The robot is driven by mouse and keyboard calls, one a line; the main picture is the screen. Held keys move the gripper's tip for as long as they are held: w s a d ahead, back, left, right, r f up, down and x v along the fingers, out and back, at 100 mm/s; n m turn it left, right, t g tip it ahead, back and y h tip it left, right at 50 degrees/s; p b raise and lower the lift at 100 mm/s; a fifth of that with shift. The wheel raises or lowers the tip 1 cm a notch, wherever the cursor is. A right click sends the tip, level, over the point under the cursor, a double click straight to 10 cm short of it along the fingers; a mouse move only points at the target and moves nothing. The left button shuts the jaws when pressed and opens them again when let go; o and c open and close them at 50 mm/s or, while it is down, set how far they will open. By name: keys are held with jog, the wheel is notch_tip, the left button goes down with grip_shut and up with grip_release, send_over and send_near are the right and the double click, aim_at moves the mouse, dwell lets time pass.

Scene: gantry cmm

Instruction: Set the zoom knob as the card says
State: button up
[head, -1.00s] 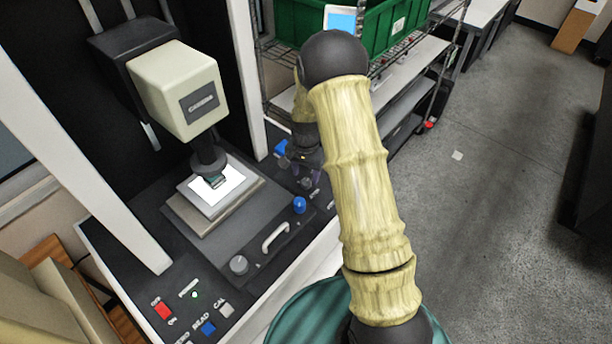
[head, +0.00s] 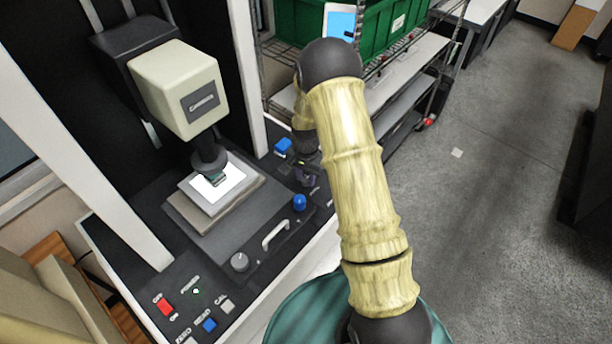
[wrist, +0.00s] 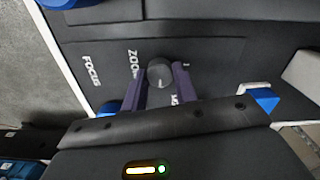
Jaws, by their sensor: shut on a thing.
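The zoom knob (wrist: 160,73) is a small round dark grey knob on the black panel, beside the partly covered white letters of its ZOOM label (wrist: 134,64). My gripper (wrist: 161,80) has its two purple fingers on either side of the knob and is shut on it. A pointer mark on the knob is too small to read surely. In the head view my gripper (head: 306,176) is low over the right side of the machine's panel, partly hidden by my arm, and the knob is not clear there. I cannot make out a card with a setting.
A FOCUS label (wrist: 91,71) lies left of the ZOOM label. A blue knob (head: 299,202), a white handle (head: 275,236) and a grey knob (head: 239,262) are nearby on the panel. A measuring head (head: 180,90) hangs over the lit stage. A green bin (head: 392,30) stands on the rack behind.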

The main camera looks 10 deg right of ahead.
jog(key=shift+n, duration=0.4)
jog(key=n+b, duration=0.2)
jog(key=n, duration=0.1)
jog(key=shift+n+b, duration=0.7)
jog(key=shift+n, duration=1.9)
jog(key=o, duration=1)
jog(key=shift+c, duration=0.2)
